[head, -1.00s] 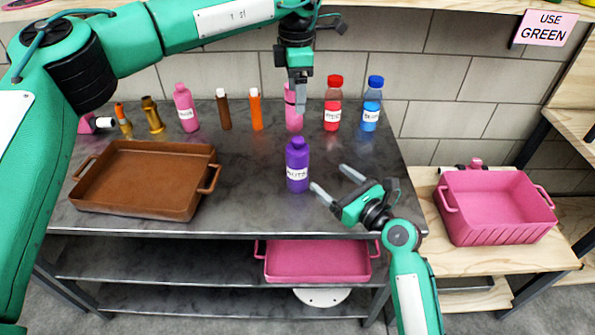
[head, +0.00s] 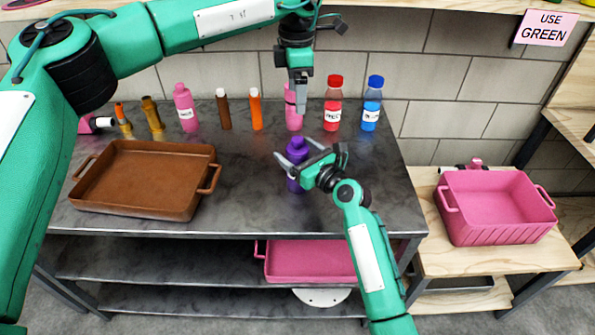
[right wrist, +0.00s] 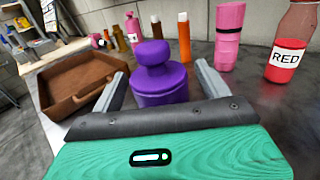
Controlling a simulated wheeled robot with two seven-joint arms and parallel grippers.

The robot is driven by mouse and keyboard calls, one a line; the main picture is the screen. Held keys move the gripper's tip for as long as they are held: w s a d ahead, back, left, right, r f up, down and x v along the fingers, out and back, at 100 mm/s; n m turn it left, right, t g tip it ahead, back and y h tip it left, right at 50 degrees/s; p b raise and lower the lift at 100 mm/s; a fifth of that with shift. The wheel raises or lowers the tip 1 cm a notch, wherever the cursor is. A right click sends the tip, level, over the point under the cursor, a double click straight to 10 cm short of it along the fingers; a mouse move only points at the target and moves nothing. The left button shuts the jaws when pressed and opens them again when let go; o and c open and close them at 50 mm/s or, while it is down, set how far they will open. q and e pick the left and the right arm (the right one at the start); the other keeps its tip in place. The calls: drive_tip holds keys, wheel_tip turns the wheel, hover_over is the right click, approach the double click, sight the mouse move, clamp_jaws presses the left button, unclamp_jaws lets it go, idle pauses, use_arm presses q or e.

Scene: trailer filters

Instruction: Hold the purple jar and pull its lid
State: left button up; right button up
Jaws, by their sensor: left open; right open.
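The purple jar (head: 297,150) stands upright on the dark table, with its purple lid on top. In the right wrist view the jar's lid and shoulder (right wrist: 158,75) show between the two fingers. My right gripper (head: 294,157) is open, with a finger on either side of the jar; I cannot tell whether they touch it. The jar's label is mostly hidden behind the gripper. My left gripper (head: 300,96) is open and points down, higher and farther back than the purple jar, in front of a pink bottle (head: 293,118).
A brown tray (head: 140,178) sits at the left of the table (head: 240,205). Several bottles stand along the back, including a red one (head: 333,100) and a blue one (head: 372,105). A pink crate (head: 495,205) stands on the wooden bench at right.

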sight(297, 138)
drive_tip(key=c, duration=1.5)
drive_tip(key=shift+o, duration=0.2)
use_arm(q)
drive_tip(key=shift+h, duration=0.7)
wheel_tip(297, 138, down, 14)
drive_tip(key=shift+d+r, duration=0.1)
drive_tip(key=shift+r, duration=0.1)
drive_tip(key=c, duration=1.2)
